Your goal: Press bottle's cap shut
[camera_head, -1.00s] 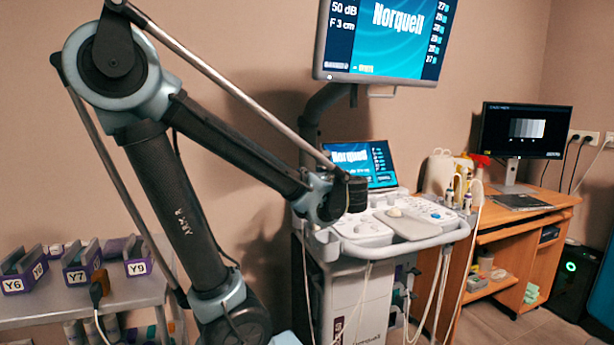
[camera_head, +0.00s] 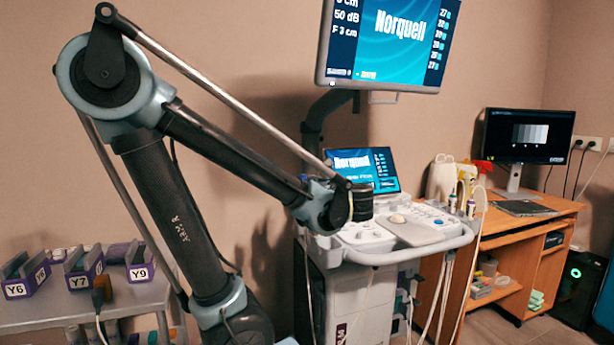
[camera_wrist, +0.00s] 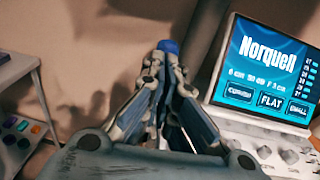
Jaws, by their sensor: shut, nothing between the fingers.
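My gripper (camera_wrist: 168,48) shows in the wrist view with its fingers drawn together at blue tips, shut and empty, in front of a plain wall. In the head view its fingers are hidden behind my arm's end. Two small bottles with dark labels, one (camera_head: 452,203) left of the other (camera_head: 471,208), stand at the right side of the ultrasound cart. Behind them are a white jug (camera_head: 441,178) and a yellow spray bottle (camera_head: 466,173) with a red head. Which bottle is meant, and how its cap sits, I cannot tell. My gripper touches none of them visibly.
The ultrasound cart (camera_head: 395,240) with its small screen (camera_head: 362,168) and large monitor (camera_head: 385,42) stands beside my arm's end. A grey table (camera_head: 120,297) with purple holders (camera_head: 82,278) is at left. A wooden desk (camera_head: 540,215) with a monitor (camera_head: 528,135) is at right.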

